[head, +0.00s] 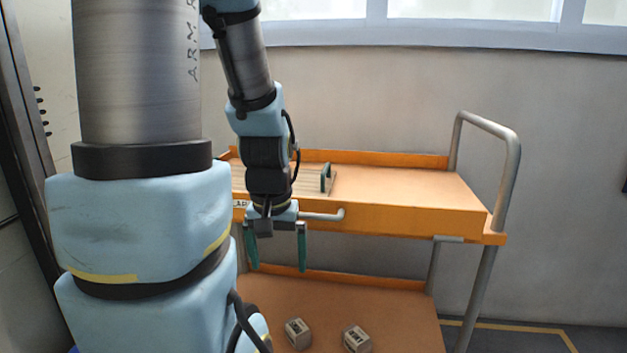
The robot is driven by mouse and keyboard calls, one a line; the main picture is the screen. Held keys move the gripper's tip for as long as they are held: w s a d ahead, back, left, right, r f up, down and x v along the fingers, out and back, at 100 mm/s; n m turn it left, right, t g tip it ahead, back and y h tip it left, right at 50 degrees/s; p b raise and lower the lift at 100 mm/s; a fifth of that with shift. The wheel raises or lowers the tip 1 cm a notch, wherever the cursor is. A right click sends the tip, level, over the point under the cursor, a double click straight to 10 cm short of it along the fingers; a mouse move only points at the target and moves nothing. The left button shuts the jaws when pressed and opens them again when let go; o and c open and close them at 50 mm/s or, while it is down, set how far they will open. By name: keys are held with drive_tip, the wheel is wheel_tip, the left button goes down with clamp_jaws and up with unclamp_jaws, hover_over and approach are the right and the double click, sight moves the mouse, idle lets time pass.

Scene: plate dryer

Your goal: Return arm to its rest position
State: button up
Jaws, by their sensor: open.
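My gripper (276,248) hangs at the end of my arm, pointing down, in front of the orange cart's upper shelf edge. Its two green fingers are spread apart, and nothing shows between them. My arm links fill the left of the view and hide the left part of the cart. The orange cart (405,221) has an upper and a lower shelf. A plate rack (317,181) with slats and a dark green end stands on the upper shelf, partly hidden behind my wrist.
Two small box-like blocks, one left (298,333) and one right (357,339), lie on the lower shelf (400,312). A grey tubular handle (514,165) rises at the cart's right end. The upper shelf's right part is bare. A wall stands behind; open floor lies at right.

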wheel_tip(320, 180, up, 21)
drive_tip(key=p, duration=1.8)
